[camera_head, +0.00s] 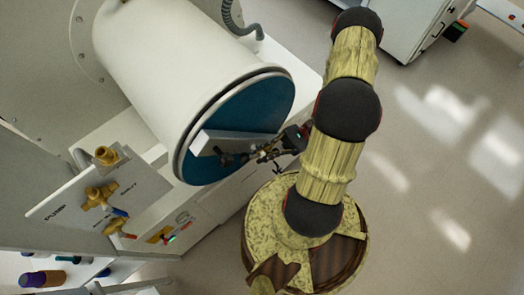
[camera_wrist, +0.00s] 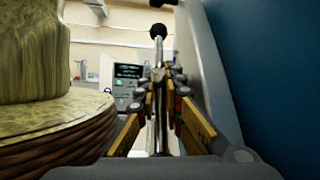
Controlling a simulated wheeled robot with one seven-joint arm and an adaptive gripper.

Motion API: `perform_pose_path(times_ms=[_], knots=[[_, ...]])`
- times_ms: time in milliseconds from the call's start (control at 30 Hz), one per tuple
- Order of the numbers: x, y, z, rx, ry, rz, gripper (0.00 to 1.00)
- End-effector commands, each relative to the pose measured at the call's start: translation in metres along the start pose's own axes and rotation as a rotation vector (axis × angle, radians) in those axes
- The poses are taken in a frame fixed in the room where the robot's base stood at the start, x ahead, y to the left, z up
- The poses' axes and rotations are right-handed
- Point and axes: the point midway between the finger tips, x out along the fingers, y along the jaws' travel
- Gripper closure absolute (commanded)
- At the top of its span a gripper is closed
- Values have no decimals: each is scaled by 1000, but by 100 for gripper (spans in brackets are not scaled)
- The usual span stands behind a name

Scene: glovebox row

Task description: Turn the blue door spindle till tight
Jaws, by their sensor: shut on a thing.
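The blue door (camera_head: 262,105) closes the near end of a white cylinder. A grey crossbar (camera_head: 212,141) spans its face. The blue door also fills the right of the wrist view (camera_wrist: 268,60), with the grey crossbar (camera_wrist: 212,70) beside my gripper. My gripper (camera_head: 250,156) is in front of the crossbar. In the wrist view, its fingers (camera_wrist: 160,90) are shut on a metal spindle bar (camera_wrist: 158,75) that ends in a black ball (camera_wrist: 158,31). The spindle's hub and the bar's near end are mostly hidden by my gripper.
The white cylinder (camera_head: 165,50) stands behind the door. A white cabinet (camera_head: 410,25) stands at the back right. The floor (camera_head: 440,150) on the right is clear.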

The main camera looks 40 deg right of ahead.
Motion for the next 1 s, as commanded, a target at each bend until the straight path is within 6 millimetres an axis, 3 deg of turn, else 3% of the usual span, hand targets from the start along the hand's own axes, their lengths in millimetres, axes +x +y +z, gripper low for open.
perform_pose_path(times_ms=[100, 133, 267, 633, 767, 1000], knots=[[-1, 0, -1, -2, 5, 1, 100], [-1, 0, -1, -2, 5, 1, 90], [-1, 0, -1, -1, 4, 1, 83], [-5, 0, -1, -1, 2, 0, 83], [-21, 0, -1, -2, 4, 0, 83], [-70, 0, -1, -3, 3, -1, 83]])
